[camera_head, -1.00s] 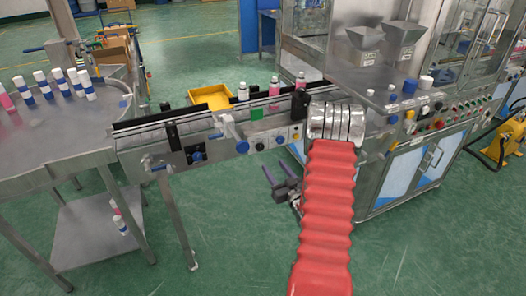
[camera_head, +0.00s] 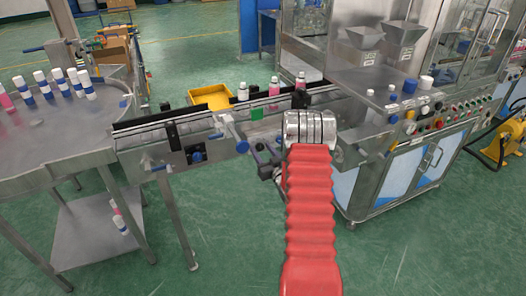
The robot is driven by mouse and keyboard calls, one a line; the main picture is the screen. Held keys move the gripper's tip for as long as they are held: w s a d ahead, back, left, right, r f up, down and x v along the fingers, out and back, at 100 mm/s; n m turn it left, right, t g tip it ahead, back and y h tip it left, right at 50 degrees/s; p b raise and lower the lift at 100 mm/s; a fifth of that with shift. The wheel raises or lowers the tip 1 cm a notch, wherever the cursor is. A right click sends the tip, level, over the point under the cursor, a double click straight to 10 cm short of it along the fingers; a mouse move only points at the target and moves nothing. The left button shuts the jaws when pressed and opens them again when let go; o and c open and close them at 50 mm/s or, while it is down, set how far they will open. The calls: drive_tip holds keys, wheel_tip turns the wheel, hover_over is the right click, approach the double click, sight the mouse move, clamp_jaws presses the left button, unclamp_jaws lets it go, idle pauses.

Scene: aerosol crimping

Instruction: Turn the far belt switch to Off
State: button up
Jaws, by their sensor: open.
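The conveyor belt (camera_head: 185,126) runs from the round table toward the machine, with small knobs along its front side panel. A blue knob (camera_head: 196,156) sits on the left part of that panel. The small knobs farther right, seen earlier, are now largely hidden behind my gripper and wrist. I cannot tell which knob is the far belt switch or how it is set. My gripper (camera_head: 264,162) is open, its dark fingers partly showing left of my silver wrist, close to the belt's front panel. Whether it touches a knob cannot be told.
The steel machine (camera_head: 405,135) with several buttons stands at the right. Bottles (camera_head: 273,87) stand on the belt near a yellow tray (camera_head: 211,97). The round table (camera_head: 60,140) holds several bottles at the left. Green floor in front is clear.

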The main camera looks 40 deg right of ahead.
drive_tip(key=shift+c, duration=0.7)
drive_tip(key=c, duration=0.9)
drive_tip(key=shift+s+d, duration=0.15)
drive_tip(key=shift+d, duration=0.05)
drive_tip(key=shift+a, duration=0.1)
drive_tip(key=n, duration=1)
drive_tip(key=shift+a, duration=0.15)
drive_tip(key=shift+f, duration=0.1)
